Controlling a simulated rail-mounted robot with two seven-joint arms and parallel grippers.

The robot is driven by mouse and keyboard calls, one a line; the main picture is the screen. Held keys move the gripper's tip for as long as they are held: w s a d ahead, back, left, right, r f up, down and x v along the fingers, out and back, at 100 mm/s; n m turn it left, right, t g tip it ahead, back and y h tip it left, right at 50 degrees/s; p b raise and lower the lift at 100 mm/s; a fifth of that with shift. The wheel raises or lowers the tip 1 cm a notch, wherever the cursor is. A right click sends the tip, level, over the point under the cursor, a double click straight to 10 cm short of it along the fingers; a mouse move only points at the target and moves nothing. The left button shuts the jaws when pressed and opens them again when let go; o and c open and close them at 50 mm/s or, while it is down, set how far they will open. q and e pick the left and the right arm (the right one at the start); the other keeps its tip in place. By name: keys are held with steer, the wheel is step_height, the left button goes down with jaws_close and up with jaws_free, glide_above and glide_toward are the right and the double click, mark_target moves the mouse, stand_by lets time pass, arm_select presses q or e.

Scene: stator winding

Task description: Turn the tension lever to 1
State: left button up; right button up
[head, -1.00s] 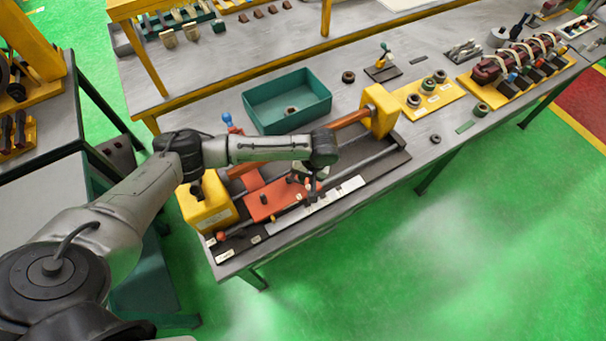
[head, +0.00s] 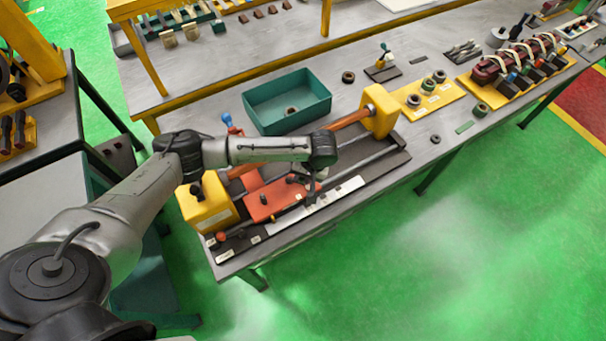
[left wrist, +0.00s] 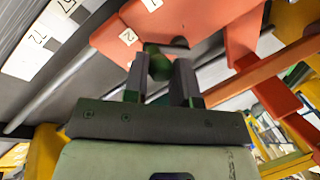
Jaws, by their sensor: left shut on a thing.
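The orange carriage plate (head: 268,201) sits on the winding machine, and it fills the top of the left wrist view (left wrist: 210,20). It bears small white labels, "1" (left wrist: 152,4) and "2" (left wrist: 128,37). The tension lever's dark rounded knob (left wrist: 158,64) is between my left gripper's fingers, nearer the "2" label in that view. My left gripper (left wrist: 160,74) is shut on this knob. In the head view my left gripper (head: 315,197) points down at the right end of the plate; the lever is mostly hidden there. My right gripper is not in view.
A white numbered scale strip (head: 335,195) runs along the machine's front, with yellow end blocks (head: 380,112) and rods around the carriage. A teal bin (head: 288,104) stands behind. A red ball knob (head: 221,237) is at the front left.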

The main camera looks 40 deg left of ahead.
arm_select(q)
steer(key=shift+s+r+p, duration=0.1)
steer(key=shift+r+p, duration=0.1)
steer(key=shift+p, duration=0.35)
steer(key=m+p, duration=0.1)
steer(key=p, duration=0.2)
steer(key=s+m+t+p, duration=0.1)
steer(key=m+p, duration=0.1)
steer(key=s+m+p, duration=0.1)
steer(key=m+p, duration=0.1)
steer(key=p, duration=0.1)
steer(key=shift+d+r+p, duration=0.1)
steer(key=shift+d+p, duration=0.1)
steer(key=shift+p, duration=0.15)
steer(key=shift+s+a+m+t+p, duration=0.1)
steer(key=shift+s+m+t+p, duration=0.15)
steer(key=shift+m+p, duration=0.35)
steer(key=shift+s+m+t+p, duration=0.15)
steer(key=shift+m+t+p, duration=0.1)
steer(key=shift+m+p, duration=0.35)
steer(key=shift+s+f+m, duration=0.1)
steer(key=shift+f+m, duration=0.1)
steer(key=shift+m, duration=0.1)
steer(key=shift+p, duration=0.3)
steer(key=o, duration=0.9)
